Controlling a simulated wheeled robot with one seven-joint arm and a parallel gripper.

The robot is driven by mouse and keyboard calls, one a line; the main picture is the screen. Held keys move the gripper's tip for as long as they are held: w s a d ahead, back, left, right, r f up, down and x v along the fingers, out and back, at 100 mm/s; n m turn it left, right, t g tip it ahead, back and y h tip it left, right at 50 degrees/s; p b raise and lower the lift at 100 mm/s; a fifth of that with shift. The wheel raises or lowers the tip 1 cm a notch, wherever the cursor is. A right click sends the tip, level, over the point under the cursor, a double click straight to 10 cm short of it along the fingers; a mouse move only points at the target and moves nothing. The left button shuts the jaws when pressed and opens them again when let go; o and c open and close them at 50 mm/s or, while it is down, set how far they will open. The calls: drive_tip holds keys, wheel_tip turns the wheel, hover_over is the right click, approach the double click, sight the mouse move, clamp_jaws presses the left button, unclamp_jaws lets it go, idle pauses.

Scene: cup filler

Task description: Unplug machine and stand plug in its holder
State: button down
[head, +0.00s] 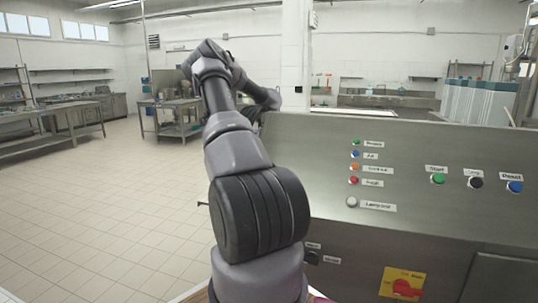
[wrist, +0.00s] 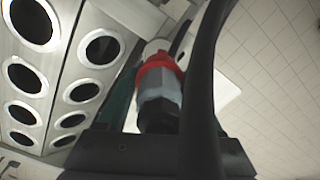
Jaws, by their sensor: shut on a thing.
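The plug (wrist: 158,92), with a red collar and a grey body, shows in the middle of the wrist view. My gripper (wrist: 165,75) is shut on it. A whitish part shows at the plug's far end. A thick black curved strip runs down just right of the plug; I cannot tell whether it is cable or finger. The machine (head: 290,140) shows its steel control panel at the right in the head view. My arm reaches up and over beside it, and its gripper end is hidden behind the panel there. I cannot make out the socket or the plug holder.
In the wrist view a pale plate with several round dark openings (wrist: 84,91) lies left of the plug. Tiled floor shows at the right there. In the head view, the floor (head: 110,205) left of the machine is clear. A steel table (head: 170,105) stands further back.

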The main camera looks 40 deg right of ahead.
drive_tip(key=shift+f, duration=3)
drive_tip(key=shift+f, duration=0.1)
